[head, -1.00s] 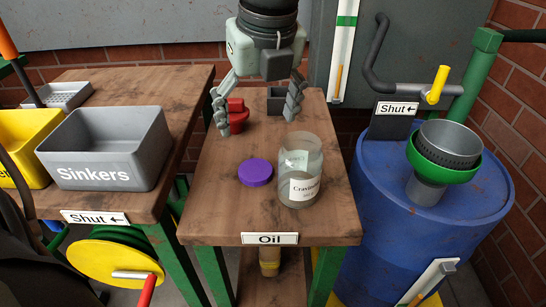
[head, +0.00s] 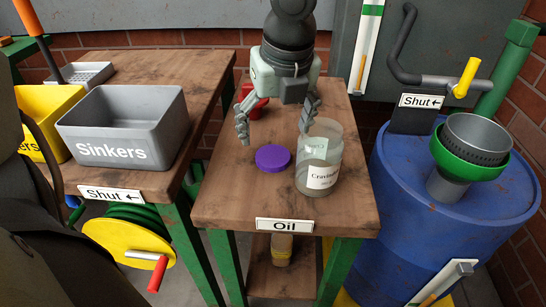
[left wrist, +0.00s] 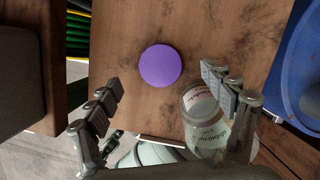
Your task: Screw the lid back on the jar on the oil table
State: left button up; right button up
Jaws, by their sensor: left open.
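The purple lid (head: 272,158) lies flat on the wooden oil table (head: 232,205), to the left of the jar. The clear glass jar (head: 320,160) stands upright and uncovered on the table, with a paper label on its side. My left gripper (head: 273,135) is open and empty above the table, behind the lid and the jar, fingers pointing down. In the left wrist view the lid (left wrist: 160,66) shows between and beyond the open fingers (left wrist: 160,105). The jar (left wrist: 206,112) there is partly hidden by the right-hand finger. My right gripper is not in view.
A red object (head: 255,104) sits at the back of the oil table, partly behind my gripper. A blue barrel (head: 420,215) with a green-rimmed funnel stands to the right. A grey Sinkers bin (head: 150,150) is on the left table. The front left of the oil table is bare.

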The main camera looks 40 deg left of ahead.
aim_at(273, 156)
pick_arm(q)
jog(key=x, duration=0.3)
jog(key=b+x, duration=0.1)
jog(key=shift+s+d+f, duration=0.25)
jog(key=shift+s+f, duration=0.1)
jog(key=shift+w+a+f, duration=0.1)
jog(key=shift+f, duration=0.2)
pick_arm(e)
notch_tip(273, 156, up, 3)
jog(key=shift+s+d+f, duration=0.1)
pick_arm(q)
jog(key=c, duration=0.7)
jog(key=shift+c, duration=0.2)
